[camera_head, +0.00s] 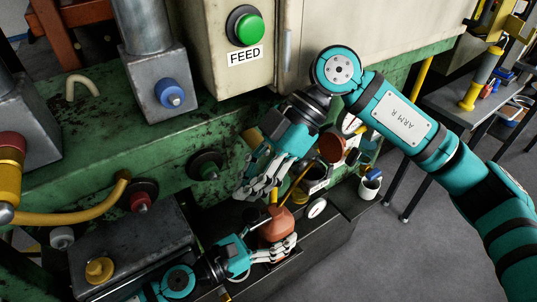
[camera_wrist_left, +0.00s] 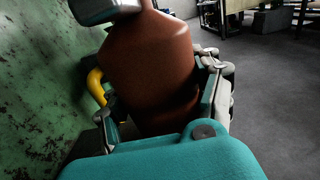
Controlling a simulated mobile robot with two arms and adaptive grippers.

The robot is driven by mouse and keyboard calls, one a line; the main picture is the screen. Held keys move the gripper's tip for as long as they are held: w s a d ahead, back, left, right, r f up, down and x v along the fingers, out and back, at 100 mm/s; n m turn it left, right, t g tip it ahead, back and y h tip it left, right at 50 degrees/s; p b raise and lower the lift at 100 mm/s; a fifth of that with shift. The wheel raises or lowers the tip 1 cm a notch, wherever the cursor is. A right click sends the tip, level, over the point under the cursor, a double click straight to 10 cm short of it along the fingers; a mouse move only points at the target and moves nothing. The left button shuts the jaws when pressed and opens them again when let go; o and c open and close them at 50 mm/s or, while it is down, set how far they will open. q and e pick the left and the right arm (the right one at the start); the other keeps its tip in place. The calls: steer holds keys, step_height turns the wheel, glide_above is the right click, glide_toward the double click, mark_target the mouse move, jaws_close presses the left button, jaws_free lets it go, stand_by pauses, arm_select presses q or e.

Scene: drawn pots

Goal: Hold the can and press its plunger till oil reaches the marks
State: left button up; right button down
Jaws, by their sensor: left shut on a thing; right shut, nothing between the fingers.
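The reddish-brown can (camera_head: 275,226) stands upright or slightly tilted at the lower middle of the head view. It fills the middle of the left wrist view (camera_wrist_left: 152,65). My left gripper (camera_head: 284,248) is shut around its body, with fingers on both sides in the wrist view (camera_wrist_left: 165,112). My right gripper (camera_head: 254,188) is shut and empty, its fingertips just above and left of the can's top. Whether they touch the plunger is not clear; the plunger is not clearly seen. A grey part (camera_wrist_left: 105,10) covers the can's top in the wrist view. No oil marks can be made out.
A green machine (camera_head: 100,125) with a FEED button (camera_head: 247,28) stands behind. A red-knobbed fitting (camera_head: 140,201) and a dark box (camera_head: 130,245) lie left of the can. A shelf with a white mug (camera_head: 370,186) is at right. Grey floor (camera_head: 365,255) is open.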

mark_target(253, 209)
steer(key=shift+w+d+f, duration=0.1)
steer(key=shift+f, duration=1.7)
steer(key=shift+f, duration=1.05)
steer(key=shift+r, duration=0.5)
step_height(253, 209, up, 3)
steer(key=shift+r, duration=0.15)
steer(key=v, duration=1)
